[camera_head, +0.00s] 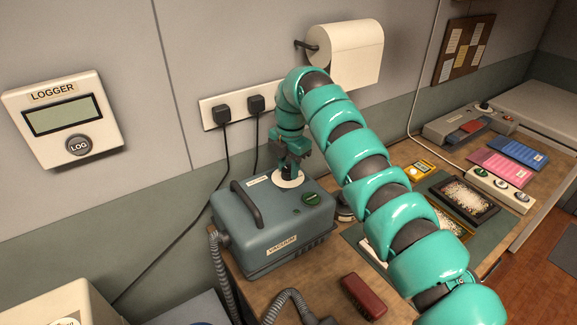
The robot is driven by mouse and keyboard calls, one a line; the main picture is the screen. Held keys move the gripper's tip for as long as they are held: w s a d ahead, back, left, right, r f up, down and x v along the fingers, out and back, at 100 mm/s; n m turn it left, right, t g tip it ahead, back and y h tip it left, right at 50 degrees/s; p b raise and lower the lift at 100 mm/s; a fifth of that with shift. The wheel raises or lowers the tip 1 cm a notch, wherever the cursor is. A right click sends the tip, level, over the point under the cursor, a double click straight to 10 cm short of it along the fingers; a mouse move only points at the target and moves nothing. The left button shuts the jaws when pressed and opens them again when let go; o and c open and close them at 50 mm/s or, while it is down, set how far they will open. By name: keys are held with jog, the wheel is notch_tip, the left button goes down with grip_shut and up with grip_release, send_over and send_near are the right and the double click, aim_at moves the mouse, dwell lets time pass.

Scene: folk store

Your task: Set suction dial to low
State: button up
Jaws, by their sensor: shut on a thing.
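The vacuum (262,238) is a blue-grey box labelled VACUUM on the wooden counter, with a dark carry handle on its left side. A pale round dial plate (286,182) lies on its top near the back. My gripper (291,170) points down over this plate and is shut on the dark suction dial (289,177) at its middle. The gripper hides most of the dial, so its setting cannot be read.
My arm crosses over the counter (329,283) from the lower right. A ribbed hose (219,270) hangs at the vacuum's left. A dark red block (363,297) lies in front. Trays (464,199) stand to the right. The wall behind holds plugs, a paper roll (346,55) and a logger (64,118).

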jog(key=o, duration=1)
jog(key=shift+r, duration=0.1)
jog(key=r, duration=0.4)
jog(key=r+p, duration=0.1)
jog(key=r, duration=0.3)
jog(key=r+p, duration=0.1)
jog(key=r, duration=0.2)
jog(key=shift+s+d+r, duration=0.2)
jog(key=shift+d+r, duration=0.05)
jog(key=shift+r, duration=0.15)
jog(key=shift+s, duration=0.1)
